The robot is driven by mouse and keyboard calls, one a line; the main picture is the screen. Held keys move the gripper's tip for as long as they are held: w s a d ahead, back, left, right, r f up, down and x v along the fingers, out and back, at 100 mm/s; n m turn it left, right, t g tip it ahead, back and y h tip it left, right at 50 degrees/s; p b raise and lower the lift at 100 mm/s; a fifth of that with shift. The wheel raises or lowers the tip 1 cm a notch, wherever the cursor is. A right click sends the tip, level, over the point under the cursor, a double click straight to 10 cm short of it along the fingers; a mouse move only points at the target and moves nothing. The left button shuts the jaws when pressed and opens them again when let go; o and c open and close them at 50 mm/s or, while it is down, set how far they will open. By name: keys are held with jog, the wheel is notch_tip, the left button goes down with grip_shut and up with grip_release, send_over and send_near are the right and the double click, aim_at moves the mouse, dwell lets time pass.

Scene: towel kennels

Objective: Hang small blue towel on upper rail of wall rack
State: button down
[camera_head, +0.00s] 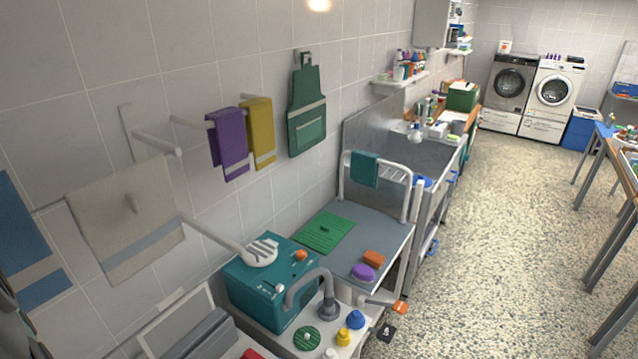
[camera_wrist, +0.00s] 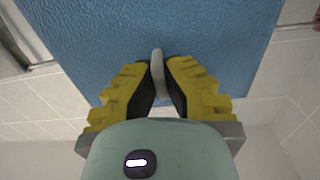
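The small blue towel (camera_head: 31,243), with a grey stripe low down, hangs partly cut off at the left edge of the head view. In the wrist view the blue towel (camera_wrist: 150,28) fills the upper part, spread across a thin rail. My gripper (camera_wrist: 157,64) has yellow-backed fingers drawn close around a pale upright tab on the towel. It looks shut on that tab, though contact is hard to see. The wall rack has rail arms, one with a pale rounded end (camera_head: 172,152). Which rail is the upper one is unclear.
A beige towel (camera_head: 125,215) hangs right of the blue one. Purple (camera_head: 229,143) and mustard (camera_head: 260,132) towels hang farther along, then a green apron (camera_head: 307,108). Below stand a teal box (camera_head: 268,290) and a grey-topped cart (camera_head: 375,235).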

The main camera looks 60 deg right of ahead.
jog(key=shift+w+f+b, duration=0.1)
jog(key=shift+f+b, duration=1.25)
jog(key=shift+b, duration=0.15)
jog(key=shift+f, duration=0.1)
jog(key=shift+w+f+b, duration=0.15)
jog(key=shift+f+b, duration=0.95)
jog(key=shift+f, duration=0.1)
notch_tip(320, 180, down, 3)
jog(key=shift+r+b, duration=0.15)
jog(key=shift+b, duration=1.05)
